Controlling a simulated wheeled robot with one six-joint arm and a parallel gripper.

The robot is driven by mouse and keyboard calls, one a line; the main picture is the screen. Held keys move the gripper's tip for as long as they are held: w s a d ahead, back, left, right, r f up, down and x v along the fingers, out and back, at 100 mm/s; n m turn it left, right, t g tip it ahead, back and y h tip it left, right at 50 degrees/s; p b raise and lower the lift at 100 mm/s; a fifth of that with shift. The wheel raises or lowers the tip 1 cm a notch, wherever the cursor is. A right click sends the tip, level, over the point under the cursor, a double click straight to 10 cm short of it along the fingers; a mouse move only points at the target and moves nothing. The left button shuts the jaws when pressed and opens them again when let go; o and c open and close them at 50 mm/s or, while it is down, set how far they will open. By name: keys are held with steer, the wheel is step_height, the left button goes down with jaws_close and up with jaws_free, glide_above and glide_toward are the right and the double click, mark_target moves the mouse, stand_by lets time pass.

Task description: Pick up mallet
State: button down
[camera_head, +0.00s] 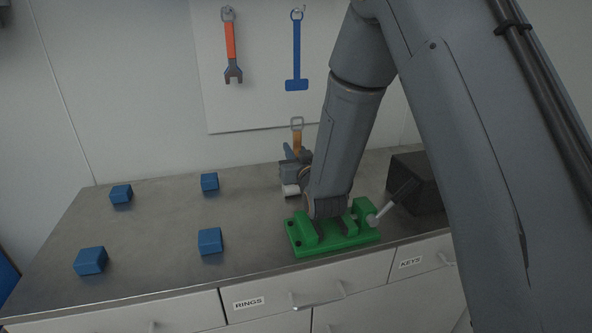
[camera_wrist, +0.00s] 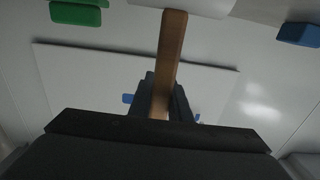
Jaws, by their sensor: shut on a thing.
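The mallet's wooden handle (camera_head: 297,141) stands roughly upright in the head view, with a metal ring at its top, near the back of the bench. Its white head (camera_head: 291,190) shows below my gripper (camera_head: 292,160); I cannot tell whether it touches the bench. In the wrist view the wooden handle (camera_wrist: 171,55) runs between the dark fingers of my gripper (camera_wrist: 164,95), which is shut on it. The white head shows partly at the top edge there. My arm hides some of the area to the right.
Several blue blocks (camera_head: 210,241) lie on the left of the grey bench (camera_head: 150,230). A green vise (camera_head: 335,236) with a lever stands in front of my gripper. A dark box (camera_head: 416,181) is at right. A wrench (camera_head: 231,50) and a blue tool (camera_head: 296,60) hang on the wall board.

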step_height(320, 180, up, 10)
steer(key=b, duration=0.2)
stand_by(0.5)
stand_by(0.5)
